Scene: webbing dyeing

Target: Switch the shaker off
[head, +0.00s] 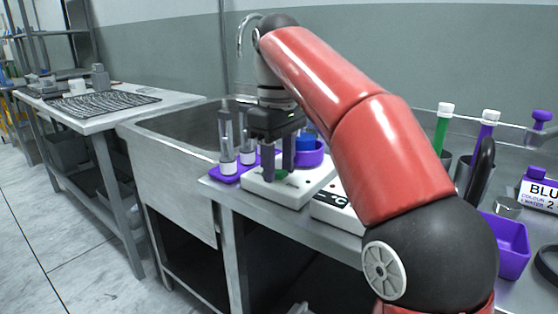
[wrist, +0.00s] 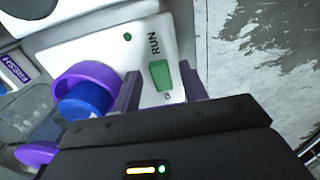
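The shaker (head: 296,192) is a white box on the steel bench, with a purple ring holder (head: 314,155) holding a blue-topped item (head: 305,141). In the wrist view the shaker's white top (wrist: 90,45) carries a green rocker switch (wrist: 160,75) with RUN printed beside one end and a small partly hidden mark at the other. A small green dot (wrist: 127,37) sits farther along the top. My gripper (head: 278,172) points down over the switch end. Its two fingers (wrist: 160,88) are apart, one on each side of the switch, with nothing between them. I cannot tell whether the fingertips touch the top.
A purple rack (head: 231,171) with clear tubes stands left of the shaker, beside the sink (head: 170,140). A white device (head: 335,208) sits close on its right. Capped tubes (head: 443,125), a purple tray (head: 508,245) and a labelled bottle (head: 540,190) are farther right.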

